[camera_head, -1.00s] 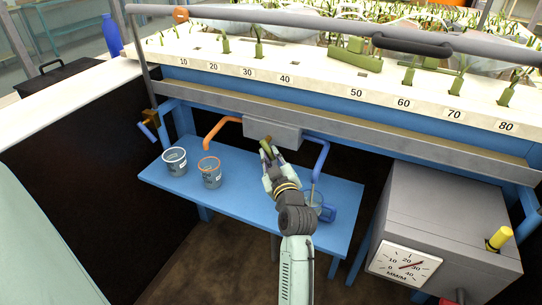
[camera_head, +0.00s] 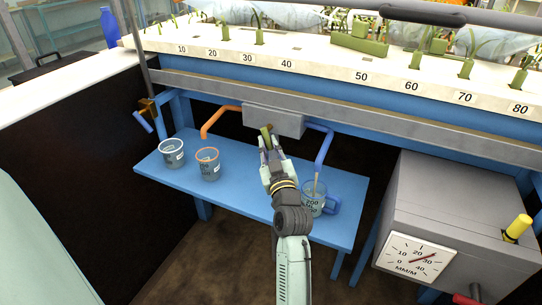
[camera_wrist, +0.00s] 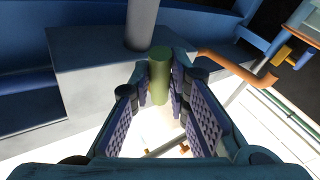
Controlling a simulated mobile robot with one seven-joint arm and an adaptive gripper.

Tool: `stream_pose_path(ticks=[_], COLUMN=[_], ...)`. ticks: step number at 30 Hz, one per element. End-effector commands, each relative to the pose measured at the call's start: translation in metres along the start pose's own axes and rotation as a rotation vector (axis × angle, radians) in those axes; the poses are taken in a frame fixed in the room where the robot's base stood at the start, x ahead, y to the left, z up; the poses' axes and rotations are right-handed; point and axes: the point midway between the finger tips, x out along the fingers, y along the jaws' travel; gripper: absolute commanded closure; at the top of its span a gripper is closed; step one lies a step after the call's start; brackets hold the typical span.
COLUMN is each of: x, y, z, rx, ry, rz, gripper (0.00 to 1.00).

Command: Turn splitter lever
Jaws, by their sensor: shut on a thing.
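The splitter is a grey box (camera_head: 284,123) under the flume's front rail. An orange pipe (camera_head: 214,119) leaves its left side and a blue pipe (camera_head: 325,147) its right. The lever (camera_head: 266,133), a short olive-green rod, points out from the box's front. My gripper (camera_head: 270,150) is shut on it; in the wrist view the lever (camera_wrist: 159,78) sits between the two finger pads near their tips. A thin stream seems to fall from the blue pipe into a clear jug (camera_head: 311,203) with a blue handle. The fingers hide part of the lever.
A white-rimmed cup (camera_head: 172,155) and an orange-rimmed cup (camera_head: 208,166) stand on the blue bench (camera_head: 240,196), left of my arm. A grey cabinet (camera_head: 455,210) with a dial (camera_head: 415,257) stands at right. The flume's rail (camera_head: 350,104) runs above the splitter.

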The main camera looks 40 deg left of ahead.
Motion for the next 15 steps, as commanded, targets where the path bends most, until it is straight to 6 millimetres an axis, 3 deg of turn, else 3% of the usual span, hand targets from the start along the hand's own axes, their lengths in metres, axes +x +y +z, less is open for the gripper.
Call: stream_pose_path(ticks=[1,15], x=[-0.0001,0.0056], y=[-0.0027,-0.0085], z=[0.0068,0.0029], rx=[0.025,0.219], ry=[0.02,0.157], rz=[0.01,0.083], gripper=[1.0,1.0])
